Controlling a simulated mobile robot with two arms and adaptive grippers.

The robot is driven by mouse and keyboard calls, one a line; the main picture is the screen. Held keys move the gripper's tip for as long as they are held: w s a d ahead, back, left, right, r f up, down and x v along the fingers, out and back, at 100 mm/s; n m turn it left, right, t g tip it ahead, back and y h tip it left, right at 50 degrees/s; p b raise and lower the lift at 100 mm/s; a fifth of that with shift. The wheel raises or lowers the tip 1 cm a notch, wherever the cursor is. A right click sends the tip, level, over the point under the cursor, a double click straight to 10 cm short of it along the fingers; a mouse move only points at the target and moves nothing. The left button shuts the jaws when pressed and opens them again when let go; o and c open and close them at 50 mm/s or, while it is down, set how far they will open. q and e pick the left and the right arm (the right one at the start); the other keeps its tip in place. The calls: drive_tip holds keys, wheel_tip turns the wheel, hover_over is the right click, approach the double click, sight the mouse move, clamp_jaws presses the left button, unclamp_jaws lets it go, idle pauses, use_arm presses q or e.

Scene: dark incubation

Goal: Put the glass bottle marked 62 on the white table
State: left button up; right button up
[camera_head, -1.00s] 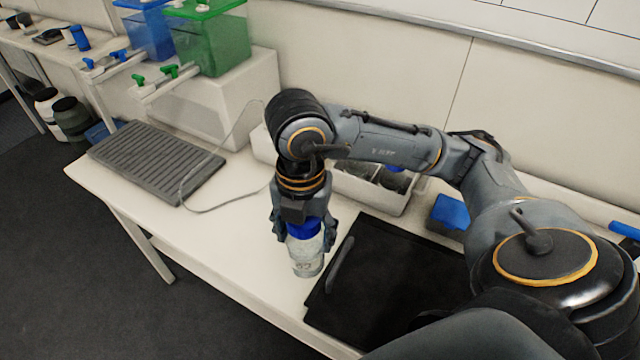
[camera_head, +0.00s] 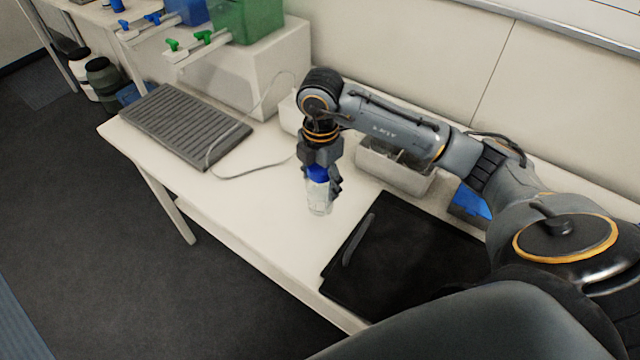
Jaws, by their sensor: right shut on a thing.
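My right gripper (camera_head: 321,172) points down over the white table (camera_head: 262,218) and is shut on the blue cap of a glass bottle (camera_head: 319,198). The bottle hangs upright, clear with pale contents. Its marking cannot be read in this view. The bottle's base is over the bare tabletop, left of the black mat; I cannot tell whether it touches the table. My left gripper is not in view.
A black mat (camera_head: 425,262) with a raised handle lies right of the bottle. A grey ribbed tray (camera_head: 185,125) with a cable lies left. A white divided box (camera_head: 395,172) and a blue item (camera_head: 470,204) stand behind. Bare table lies left and in front.

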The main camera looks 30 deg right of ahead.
sight(320, 190)
drive_tip(key=shift+w+d+f, duration=0.2)
drive_tip(key=shift+w+f, duration=0.35)
drive_tip(key=shift+f, duration=0.1)
drive_tip(key=f, duration=0.1)
drive_tip(key=f+p, duration=0.2)
drive_tip(key=shift+w+d+f, duration=0.15)
drive_tip(key=shift+w+f, duration=0.1)
drive_tip(key=shift+f, duration=0.15)
drive_tip(key=shift+f, duration=0.15)
drive_tip(key=o, duration=1.4)
drive_tip(key=shift+o, duration=0.2)
